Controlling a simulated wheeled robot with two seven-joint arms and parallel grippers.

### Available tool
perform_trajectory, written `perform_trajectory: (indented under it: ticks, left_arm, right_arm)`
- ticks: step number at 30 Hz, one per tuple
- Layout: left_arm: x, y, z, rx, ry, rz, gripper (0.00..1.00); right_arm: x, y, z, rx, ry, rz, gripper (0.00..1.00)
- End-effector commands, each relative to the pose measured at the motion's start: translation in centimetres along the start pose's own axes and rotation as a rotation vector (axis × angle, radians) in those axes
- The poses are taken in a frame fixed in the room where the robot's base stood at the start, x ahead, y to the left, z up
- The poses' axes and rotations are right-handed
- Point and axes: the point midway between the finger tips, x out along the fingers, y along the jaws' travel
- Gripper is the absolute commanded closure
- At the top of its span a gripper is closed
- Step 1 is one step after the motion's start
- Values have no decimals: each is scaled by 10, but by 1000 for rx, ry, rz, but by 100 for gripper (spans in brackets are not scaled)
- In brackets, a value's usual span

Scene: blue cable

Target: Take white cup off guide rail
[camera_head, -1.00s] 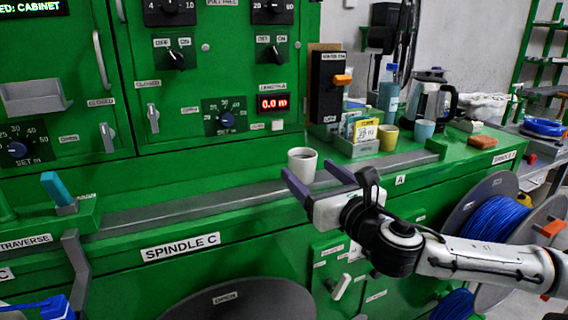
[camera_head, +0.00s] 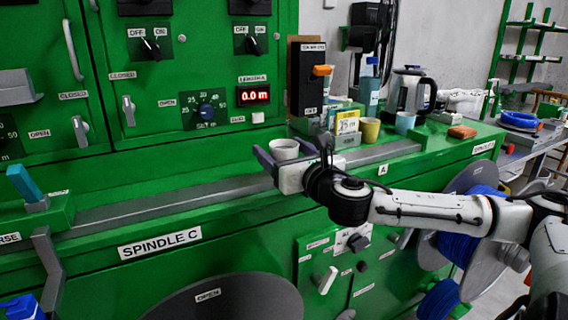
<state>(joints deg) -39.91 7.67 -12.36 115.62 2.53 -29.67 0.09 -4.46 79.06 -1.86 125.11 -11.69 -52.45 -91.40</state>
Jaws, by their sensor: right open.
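The white cup (camera_head: 285,148) stands upright on or right beside the grey guide rail (camera_head: 190,189) along the green machine's ledge. My right gripper (camera_head: 281,150) is at the cup, its purple-grey fingers open, one on the cup's left and one on its right. The gripper body hides the cup's lower part, so I cannot tell whether the fingers touch it. My left gripper is not in view.
Behind and right of the cup stand a yellow cup (camera_head: 369,130), a light blue cup (camera_head: 404,122), a kettle (camera_head: 409,92) and a bottle (camera_head: 369,88). A brown block (camera_head: 462,132) lies further right. The rail left of the cup is clear.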

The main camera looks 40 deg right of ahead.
Motion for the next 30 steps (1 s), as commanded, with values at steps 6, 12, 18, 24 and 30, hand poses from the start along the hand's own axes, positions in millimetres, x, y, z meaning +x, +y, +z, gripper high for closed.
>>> perform_trajectory:
  ticks: [6, 12, 18, 24, 30]
  left_arm:
    - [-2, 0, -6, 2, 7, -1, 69]
    - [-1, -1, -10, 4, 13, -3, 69]
    - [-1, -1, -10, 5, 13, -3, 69]
    - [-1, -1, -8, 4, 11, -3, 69]
    - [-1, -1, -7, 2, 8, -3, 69]
  right_arm:
    - [19, -3, 3, 5, -3, -3, 30]
    - [28, -1, 1, 2, -1, 0, 30]
    - [28, -1, 0, -1, 0, 1, 30]
    - [28, -1, 0, 0, 0, 1, 55]
    - [28, -1, 1, -1, -1, 1, 76]
